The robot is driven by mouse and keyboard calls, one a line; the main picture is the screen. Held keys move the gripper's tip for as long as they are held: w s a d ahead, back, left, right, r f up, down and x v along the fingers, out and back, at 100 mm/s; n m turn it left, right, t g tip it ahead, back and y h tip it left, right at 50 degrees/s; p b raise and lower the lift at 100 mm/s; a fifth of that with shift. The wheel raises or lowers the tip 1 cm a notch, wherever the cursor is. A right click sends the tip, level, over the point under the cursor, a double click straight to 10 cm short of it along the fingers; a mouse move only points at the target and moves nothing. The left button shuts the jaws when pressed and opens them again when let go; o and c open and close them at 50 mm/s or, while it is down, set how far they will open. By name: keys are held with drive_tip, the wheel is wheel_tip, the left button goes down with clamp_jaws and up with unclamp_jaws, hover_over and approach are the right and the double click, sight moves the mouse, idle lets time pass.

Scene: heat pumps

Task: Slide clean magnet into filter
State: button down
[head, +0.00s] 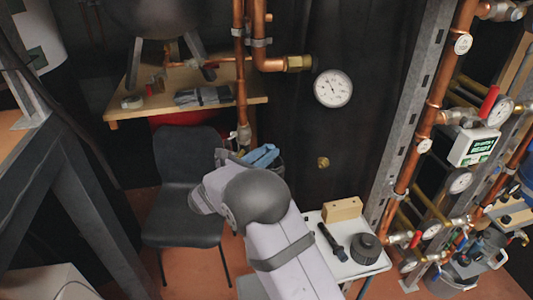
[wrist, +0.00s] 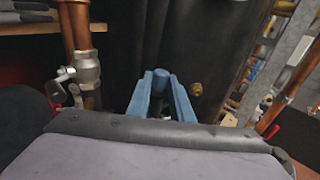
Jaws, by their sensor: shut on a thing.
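My gripper (head: 262,156) has blue fingers and is in front of the dark wall, above and right of the black chair. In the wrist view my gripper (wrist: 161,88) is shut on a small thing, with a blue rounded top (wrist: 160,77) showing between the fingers. Most of it is hidden, so I cannot tell whether it is the magnet. A black rod-like thing (head: 331,241) lies on the small white table (head: 313,216), apart from my gripper. Beside it is a round black cap-like part (head: 365,248). I cannot clearly make out which part is the filter.
A wooden block (head: 342,209) stands on the white table. Copper pipes with gauges and valves (head: 425,145) fill the right side. A round gauge (head: 333,88) is on the dark wall. A wooden shelf (head: 185,103) is at the upper left, above the black chair (head: 187,190).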

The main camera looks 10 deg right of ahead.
drive_tip(key=shift+f, duration=0.2)
drive_tip(key=shift+f+b, duration=0.35)
drive_tip(key=shift+b, duration=0.05)
drive_tip(key=shift+f+b, duration=0.85)
drive_tip(key=shift+f, duration=0.3)
drive_tip(key=shift+s+f, duration=0.15)
drive_tip(key=shift+f, duration=0.6)
idle(0.8)
drive_tip(key=c, duration=1.5)
unclamp_jaws()
drive_tip(key=shift+r, duration=0.1)
wheel_tip(320, 180, up, 14)
drive_tip(key=p, duration=0.9)
drive_tip(key=shift+p, duration=0.3)
